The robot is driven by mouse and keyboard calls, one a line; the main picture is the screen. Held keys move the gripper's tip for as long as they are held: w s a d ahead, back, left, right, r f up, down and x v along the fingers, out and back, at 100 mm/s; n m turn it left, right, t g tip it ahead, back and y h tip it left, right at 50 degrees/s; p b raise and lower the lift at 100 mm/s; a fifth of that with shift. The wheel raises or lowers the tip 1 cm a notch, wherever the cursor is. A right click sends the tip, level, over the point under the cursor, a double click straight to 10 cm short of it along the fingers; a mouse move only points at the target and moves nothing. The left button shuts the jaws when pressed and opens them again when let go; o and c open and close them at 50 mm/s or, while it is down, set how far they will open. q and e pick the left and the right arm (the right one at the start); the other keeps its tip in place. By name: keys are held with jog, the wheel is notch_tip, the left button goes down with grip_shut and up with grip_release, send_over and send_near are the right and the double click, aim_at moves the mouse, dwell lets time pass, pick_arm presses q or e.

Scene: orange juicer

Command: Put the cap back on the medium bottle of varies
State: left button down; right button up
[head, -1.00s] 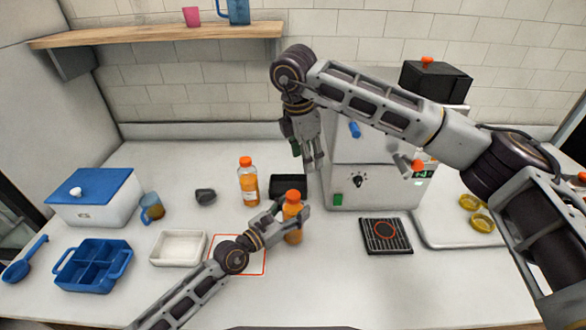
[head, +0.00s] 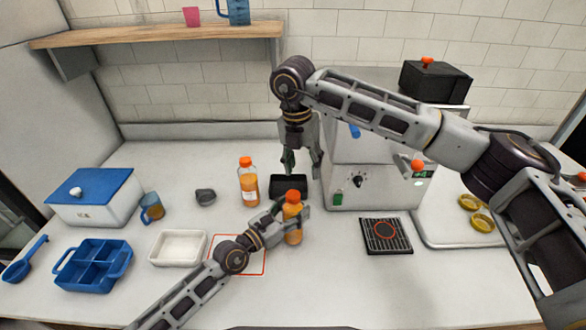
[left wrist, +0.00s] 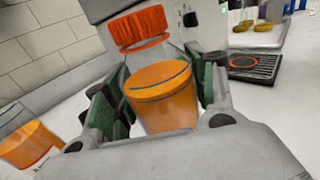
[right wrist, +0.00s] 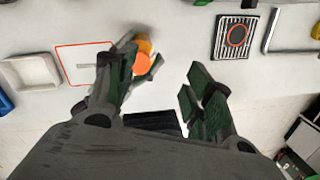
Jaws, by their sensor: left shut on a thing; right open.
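A bottle of orange juice (head: 293,229) stands upright at the table's middle, with an orange cap (head: 292,196) on its top. I cannot tell whether that cap is screwed tight. My left gripper (head: 291,216) is shut around the bottle's body. The left wrist view shows the bottle (left wrist: 165,105) between the fingers and the cap (left wrist: 138,26) above it. My right gripper (head: 303,168) is open and empty, pointing down above and behind the bottle. In the right wrist view the cap (right wrist: 140,64) is near the left finger, partly covered.
Another capped juice bottle (head: 248,186) stands at left, beside a black tray (head: 288,198). A white tray (head: 178,262) and a red square outline (head: 262,272) are on the table. The juicer (head: 375,190) stands at right, with a drip grate (head: 386,251) in front.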

aim_at(293, 194)
jog(key=n, duration=0.4)
jog(key=a+n, duration=0.1)
jog(key=n, duration=0.1)
jog(key=shift+s+f+n, duration=0.25)
jog(key=shift+n, duration=0.05)
jog(key=n, duration=0.6)
jog(key=shift+s+a+g+y, duration=0.2)
jog(key=shift+a+g+y, duration=0.1)
jog(key=shift+a+y, duration=0.1)
jog(key=n, duration=0.6)
jog(key=shift+s+a+n, duration=0.1)
jog(key=shift+a+n, duration=0.15)
jog(key=shift+n, duration=0.15)
jog(key=n, duration=0.3)
jog(key=shift+a+n, duration=0.1)
jog(key=shift+n, duration=1.8)
jog(key=shift+f, duration=0.15)
jog(key=shift+f, duration=3.9)
